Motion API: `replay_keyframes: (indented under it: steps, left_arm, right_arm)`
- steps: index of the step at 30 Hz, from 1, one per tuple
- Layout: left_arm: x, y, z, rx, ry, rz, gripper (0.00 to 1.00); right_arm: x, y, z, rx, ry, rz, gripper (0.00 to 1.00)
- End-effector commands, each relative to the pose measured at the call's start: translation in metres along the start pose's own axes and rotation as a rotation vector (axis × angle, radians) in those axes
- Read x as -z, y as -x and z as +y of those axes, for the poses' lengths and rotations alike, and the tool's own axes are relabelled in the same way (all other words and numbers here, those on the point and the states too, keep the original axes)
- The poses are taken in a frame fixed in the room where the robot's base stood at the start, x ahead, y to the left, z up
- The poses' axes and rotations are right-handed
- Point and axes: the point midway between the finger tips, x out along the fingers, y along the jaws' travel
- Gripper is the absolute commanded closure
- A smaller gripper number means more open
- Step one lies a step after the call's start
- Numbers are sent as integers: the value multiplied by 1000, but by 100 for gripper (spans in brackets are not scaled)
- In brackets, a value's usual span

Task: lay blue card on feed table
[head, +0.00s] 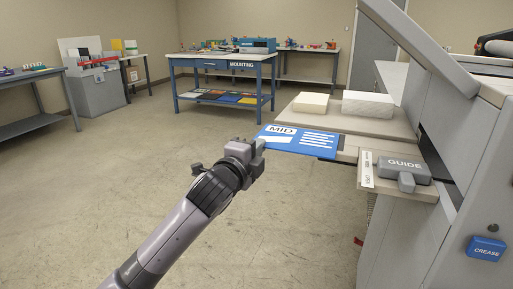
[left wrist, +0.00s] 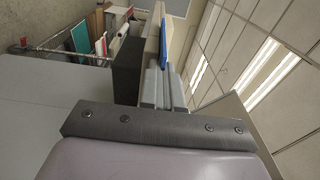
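The blue card (head: 300,140), marked "MID" with white lines, is held at its left end by my left gripper (head: 258,147), whose fingers look closed on it. The card lies roughly flat, its far and right part in front of or over the beige feed table (head: 330,118); I cannot tell whether they touch. In the left wrist view the card (left wrist: 166,45) shows nearly edge-on beyond the grey fingers (left wrist: 163,88). My right gripper is not in view.
Two white stacks (head: 368,104) (head: 311,103) stand on the feed table. A grey GUIDE block (head: 404,170) sits on a ledge at right, beside the large grey machine (head: 450,110). A blue "MOUNTING" bench (head: 222,63) stands behind. The floor at left is clear.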

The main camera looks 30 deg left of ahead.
Motion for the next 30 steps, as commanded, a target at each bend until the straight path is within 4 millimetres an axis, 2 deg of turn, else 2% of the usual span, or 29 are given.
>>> replay_keyframes:
  steps: [1, 3, 13, 16, 20, 30]
  left_arm:
    - [0, 0, 1, -1, 0, 0, 87]
    - [0, 0, 1, -1, 0, 0, 72]
    - [0, 0, -3, 1, 0, 0, 72]
    - [0, 6, -2, -1, -1, 1, 72]
    - [0, 23, -2, -1, -1, 2, 72]
    - [0, 84, -2, -2, -1, 2, 72]
  right_arm:
    - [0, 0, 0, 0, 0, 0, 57]
    - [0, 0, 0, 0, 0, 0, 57]
    - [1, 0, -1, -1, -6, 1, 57]
    - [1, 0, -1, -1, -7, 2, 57]
    - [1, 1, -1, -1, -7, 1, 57]
    - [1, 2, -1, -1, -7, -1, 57]
